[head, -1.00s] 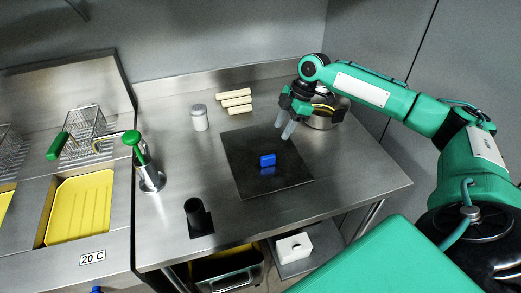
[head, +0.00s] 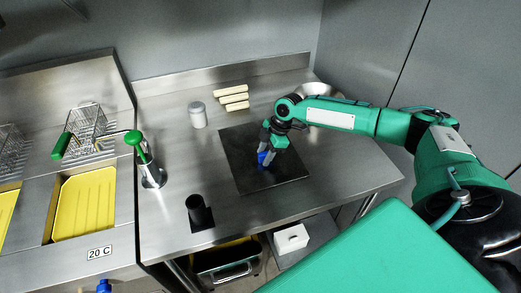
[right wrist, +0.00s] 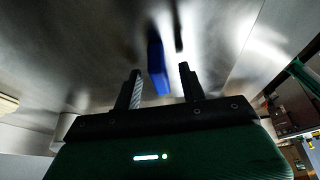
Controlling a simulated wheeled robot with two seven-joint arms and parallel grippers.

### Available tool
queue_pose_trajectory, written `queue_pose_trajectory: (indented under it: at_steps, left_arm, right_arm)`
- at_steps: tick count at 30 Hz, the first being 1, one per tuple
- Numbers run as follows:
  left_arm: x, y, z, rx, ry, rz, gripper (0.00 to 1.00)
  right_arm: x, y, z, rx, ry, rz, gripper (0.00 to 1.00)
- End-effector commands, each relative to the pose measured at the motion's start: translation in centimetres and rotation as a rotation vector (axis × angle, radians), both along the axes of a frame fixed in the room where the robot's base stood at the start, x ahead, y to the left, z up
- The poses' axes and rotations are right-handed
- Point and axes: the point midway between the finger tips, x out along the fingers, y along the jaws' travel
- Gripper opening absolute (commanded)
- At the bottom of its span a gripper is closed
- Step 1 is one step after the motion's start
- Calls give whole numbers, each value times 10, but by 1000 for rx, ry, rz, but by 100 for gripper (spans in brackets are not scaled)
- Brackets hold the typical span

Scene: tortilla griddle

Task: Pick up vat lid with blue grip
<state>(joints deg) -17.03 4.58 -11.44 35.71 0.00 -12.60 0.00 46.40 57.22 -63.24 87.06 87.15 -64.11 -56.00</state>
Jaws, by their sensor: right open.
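The vat lid (head: 238,160) is a flat dark square plate lying on the steel table in the head view. Its blue grip (head: 263,159) stands near the plate's middle, partly covered by my right gripper. My right gripper (head: 268,154) points down over the lid with its fingers at the grip. My left gripper is not in view.
A round metal bowl (head: 316,91) is at the back right. Fryer baskets (head: 86,123) and a yellow vat (head: 85,204) are left.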

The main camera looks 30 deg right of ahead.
Motion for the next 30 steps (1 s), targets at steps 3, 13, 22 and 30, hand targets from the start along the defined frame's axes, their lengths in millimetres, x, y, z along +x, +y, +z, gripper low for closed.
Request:
queue_pose_trajectory:
  at_steps: [3,13,22,30]
  left_arm:
    - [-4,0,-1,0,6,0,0]
    - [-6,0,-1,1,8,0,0]
    - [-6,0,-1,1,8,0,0]
    - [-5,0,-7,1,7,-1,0]
  right_arm:
    - [0,0,-1,0,0,0,42]
    - [0,0,0,0,0,0,0]
    - [1,0,1,0,-2,0,0]
    - [2,0,21,1,-5,1,0]
